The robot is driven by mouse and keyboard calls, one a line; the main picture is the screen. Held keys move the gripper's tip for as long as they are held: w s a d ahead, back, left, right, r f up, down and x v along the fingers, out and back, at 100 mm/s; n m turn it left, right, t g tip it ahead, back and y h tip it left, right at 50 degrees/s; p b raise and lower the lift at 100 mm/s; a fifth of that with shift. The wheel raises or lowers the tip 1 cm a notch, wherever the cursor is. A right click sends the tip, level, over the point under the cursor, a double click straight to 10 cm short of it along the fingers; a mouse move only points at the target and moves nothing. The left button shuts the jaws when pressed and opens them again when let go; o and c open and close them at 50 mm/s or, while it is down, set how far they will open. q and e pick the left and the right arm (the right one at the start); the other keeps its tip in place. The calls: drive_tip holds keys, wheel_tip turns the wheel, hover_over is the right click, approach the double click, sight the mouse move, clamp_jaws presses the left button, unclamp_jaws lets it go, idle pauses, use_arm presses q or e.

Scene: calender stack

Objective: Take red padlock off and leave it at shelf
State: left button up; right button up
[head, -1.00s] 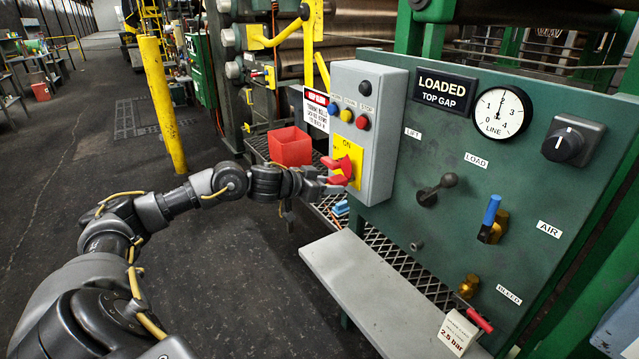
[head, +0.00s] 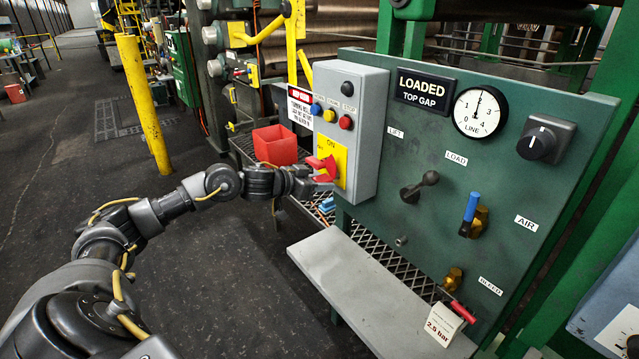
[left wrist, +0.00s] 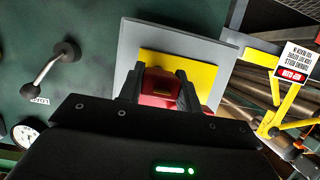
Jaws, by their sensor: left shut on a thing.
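The red padlock (head: 324,177) is at the yellow ON plate (head: 338,152) on the front of a grey control box. A red switch handle (head: 317,162) sits just above it; the two reds run together and are hard to separate. My left gripper (head: 312,181) reaches in from the left and is shut on the lower red piece. In the left wrist view, a red body (left wrist: 160,84) sits between the two dark fingers, in front of the yellow plate. My right gripper is not in view.
The grey box (head: 364,165) stands out from the green panel (head: 430,245). A black lever (head: 419,187), a blue-handled valve (head: 470,210) and a brass bleed valve (head: 452,280) project over the shelf. A 2.5 bar card (head: 442,324) stands at its right end. A red bin (head: 275,146) is behind my gripper.

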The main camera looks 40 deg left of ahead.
use_arm(q)
drive_tip(key=shift+s+a, duration=0.1)
drive_tip(key=shift+s, duration=0.05)
drive_tip(key=shift+s+a, duration=0.2)
drive_tip(key=shift+s, duration=0.5)
drive_tip(key=shift+s+a, duration=0.2)
drive_tip(key=shift+s, duration=0.45)
drive_tip(key=shift+s+a, duration=0.2)
drive_tip(key=shift+s, duration=0.5)
drive_tip(key=s+d+f+m+g+h, duration=0.2)
drive_tip(key=s+d, duration=0.5)
drive_tip(key=d, duration=0.5)
drive_tip(key=s+d+f+m+g+h, duration=0.3)
drive_tip(key=s+d+m+h, duration=0.2)
drive_tip(key=d, duration=0.7)
drive_tip(key=shift+s+f+m, duration=0.3)
drive_tip(key=shift+s+f, duration=0.05)
drive_tip(key=shift+s, duration=0.75)
drive_tip(key=shift+a, duration=0.1)
